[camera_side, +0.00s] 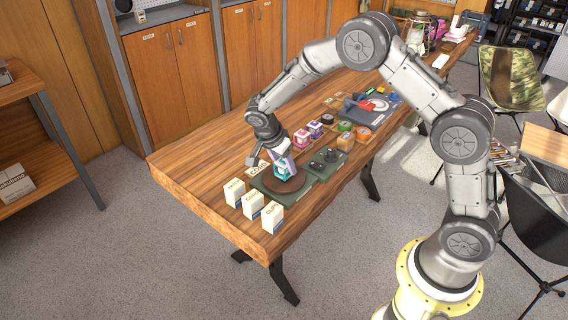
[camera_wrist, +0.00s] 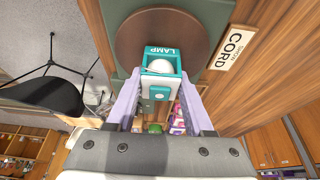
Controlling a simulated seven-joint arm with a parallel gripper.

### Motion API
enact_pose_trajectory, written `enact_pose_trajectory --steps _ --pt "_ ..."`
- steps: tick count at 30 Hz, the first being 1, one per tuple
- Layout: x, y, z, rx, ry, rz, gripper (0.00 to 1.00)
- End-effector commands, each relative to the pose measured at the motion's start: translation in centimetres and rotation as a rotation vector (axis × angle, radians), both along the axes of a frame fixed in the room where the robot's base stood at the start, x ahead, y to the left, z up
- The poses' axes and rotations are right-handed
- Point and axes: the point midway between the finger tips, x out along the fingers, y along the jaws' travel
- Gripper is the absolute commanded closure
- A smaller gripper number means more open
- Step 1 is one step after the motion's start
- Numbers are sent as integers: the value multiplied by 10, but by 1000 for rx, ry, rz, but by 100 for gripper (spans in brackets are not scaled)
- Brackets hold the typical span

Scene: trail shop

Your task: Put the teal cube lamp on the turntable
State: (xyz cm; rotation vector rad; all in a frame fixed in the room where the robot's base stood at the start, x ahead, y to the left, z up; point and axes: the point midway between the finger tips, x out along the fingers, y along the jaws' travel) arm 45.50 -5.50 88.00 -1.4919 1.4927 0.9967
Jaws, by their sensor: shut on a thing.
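The teal cube lamp (camera_side: 282,170) is between the lavender fingers of my gripper (camera_side: 279,160), which is shut on it. In the wrist view the lamp (camera_wrist: 161,68) shows a white bulb and a label reading LAMP, with a finger of my gripper (camera_wrist: 158,100) on each side. The turntable is a round brown disc (camera_side: 283,188) on a green base, and in the wrist view its disc (camera_wrist: 135,40) lies just beyond the lamp. The lamp is over or at the edge of the disc; I cannot tell whether it touches it.
Several white boxes (camera_side: 252,205) stand along the table's near-left end. A green tray with dark knobs (camera_side: 326,162) sits right beside the turntable. Small pink and purple cubes (camera_side: 302,138) and an orange cube (camera_side: 346,141) stand farther back. A CORD sign (camera_wrist: 233,47) lies beside the turntable.

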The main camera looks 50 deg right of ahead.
Motion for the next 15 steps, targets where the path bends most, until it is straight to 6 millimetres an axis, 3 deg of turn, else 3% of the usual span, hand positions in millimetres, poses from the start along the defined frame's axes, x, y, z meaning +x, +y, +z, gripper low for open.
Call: enact_pose_trajectory --steps 13,14,15 --pt "0 0 -2 0 -1 0 100" --pt "0 0 -2 0 -1 0 43" --pt "0 0 -2 0 -1 0 35"
